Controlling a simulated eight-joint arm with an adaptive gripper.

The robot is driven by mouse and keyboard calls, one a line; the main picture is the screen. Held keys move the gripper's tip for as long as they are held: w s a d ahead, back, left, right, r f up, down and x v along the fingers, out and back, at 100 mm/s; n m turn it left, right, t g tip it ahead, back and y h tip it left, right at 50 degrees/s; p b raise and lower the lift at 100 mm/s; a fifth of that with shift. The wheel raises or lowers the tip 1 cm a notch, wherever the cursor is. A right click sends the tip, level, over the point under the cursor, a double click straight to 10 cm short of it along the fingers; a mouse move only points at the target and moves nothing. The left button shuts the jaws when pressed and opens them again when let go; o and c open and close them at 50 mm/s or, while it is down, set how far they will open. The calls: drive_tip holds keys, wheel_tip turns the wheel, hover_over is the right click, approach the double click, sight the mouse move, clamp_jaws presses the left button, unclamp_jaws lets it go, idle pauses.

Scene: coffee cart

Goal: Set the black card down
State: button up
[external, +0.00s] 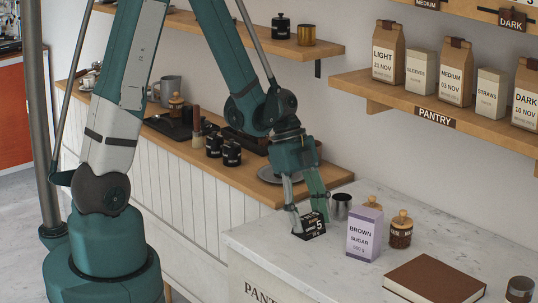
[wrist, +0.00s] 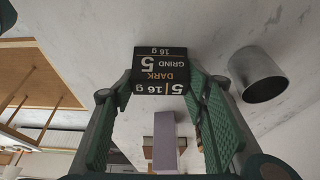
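The black card (external: 312,226) is a small folded tent card with white and orange print. It is at the left end of the pale stone counter (external: 350,268), at or just above the top; I cannot tell if its base touches. In the wrist view the card (wrist: 160,72) reads "DARK GRIND 5 16 g" and sits between my fingertips. My gripper (external: 309,212) points down, with one finger against each side edge of the card. In the wrist view the gripper's green pads (wrist: 162,88) meet both edges.
A metal cup (external: 341,206) stands close behind the card, near one finger. The brown sugar box (external: 364,232) and corked jars (external: 401,230) stand to the right. A brown book (external: 435,281) lies further right. The counter's front left is bare.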

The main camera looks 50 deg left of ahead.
drive_tip(key=o, duration=0.3)
drive_tip(key=shift+r, duration=0.15)
drive_tip(key=shift+p+v, duration=0.65)
drive_tip(key=shift+v, duration=5.35)
drive_tip(key=shift+s+a+r+n+t+y, duration=0.7)
drive_tip(key=shift+s+r+n+t, duration=0.5)
drive_tip(key=shift+s+r+n, duration=1.35)
drive_tip(key=shift+s+a+r+n+t+y, duration=0.6)
drive_tip(key=shift+s+r+n+t, duration=0.95)
drive_tip(key=shift+r+n, duration=1.55)
drive_tip(key=shift+s+a+r+n+t+y, duration=0.45)
drive_tip(key=shift+s+r+n+t+y, duration=0.45)
drive_tip(key=shift+s+r+n, duration=2)
